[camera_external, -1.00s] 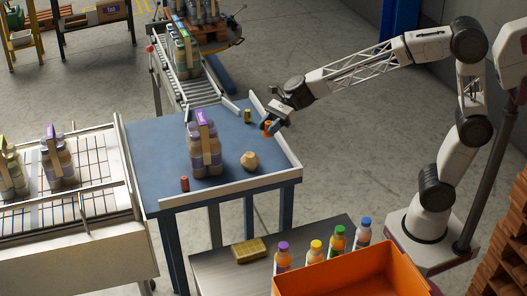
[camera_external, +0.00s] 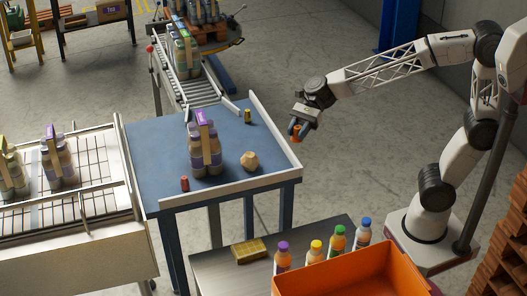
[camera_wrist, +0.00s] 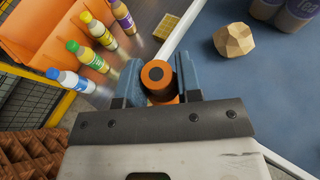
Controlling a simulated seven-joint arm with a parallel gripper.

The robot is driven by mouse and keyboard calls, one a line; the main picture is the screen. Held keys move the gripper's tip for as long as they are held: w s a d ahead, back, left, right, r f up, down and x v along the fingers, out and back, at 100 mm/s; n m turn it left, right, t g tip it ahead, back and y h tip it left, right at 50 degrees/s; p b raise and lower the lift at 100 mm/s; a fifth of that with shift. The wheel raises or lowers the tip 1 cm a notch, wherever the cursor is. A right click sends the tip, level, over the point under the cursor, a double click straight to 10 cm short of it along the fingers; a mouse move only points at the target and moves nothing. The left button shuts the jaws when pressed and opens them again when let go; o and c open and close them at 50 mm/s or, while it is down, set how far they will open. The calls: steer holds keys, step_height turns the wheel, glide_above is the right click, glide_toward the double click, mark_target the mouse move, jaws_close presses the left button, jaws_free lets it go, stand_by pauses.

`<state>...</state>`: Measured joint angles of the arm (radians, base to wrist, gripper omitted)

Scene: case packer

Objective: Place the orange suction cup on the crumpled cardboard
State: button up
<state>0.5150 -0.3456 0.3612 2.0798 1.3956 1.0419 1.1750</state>
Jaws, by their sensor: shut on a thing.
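My gripper (camera_external: 299,128) is shut on the orange suction cup (camera_external: 296,135) and holds it in the air to the right of the blue table. In the wrist view the suction cup (camera_wrist: 157,75) sits between the two blue fingers of my gripper (camera_wrist: 160,85), its round orange end with a dark centre facing the camera. The crumpled cardboard (camera_external: 249,161) is a tan faceted lump near the right front corner of the table. It also shows at the upper right of the wrist view (camera_wrist: 233,41), apart from my gripper.
The blue table (camera_external: 165,160) has a raised pale rail (camera_external: 274,137) along its right side. A bottle pack (camera_external: 206,155), a red can (camera_external: 185,184) and a yellowish can (camera_external: 248,116) stand on it. In front are several bottles (camera_external: 316,252), a yellow block (camera_external: 249,251) and an orange crate (camera_external: 345,277).

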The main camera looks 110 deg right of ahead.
steer(key=shift+w, duration=0.1)
glide_above(250, 154)
steer(key=shift+w+a+f, duration=0.1)
steer(key=shift+a+f, duration=0.05)
steer(key=shift+f, duration=0.6)
stand_by(0.3)
steer(key=shift+f, duration=1.8)
steer(key=o, duration=0.9)
steer(key=shift+f, duration=0.1)
steer(key=shift+o, duration=0.2)
steer(key=v, duration=1.2)
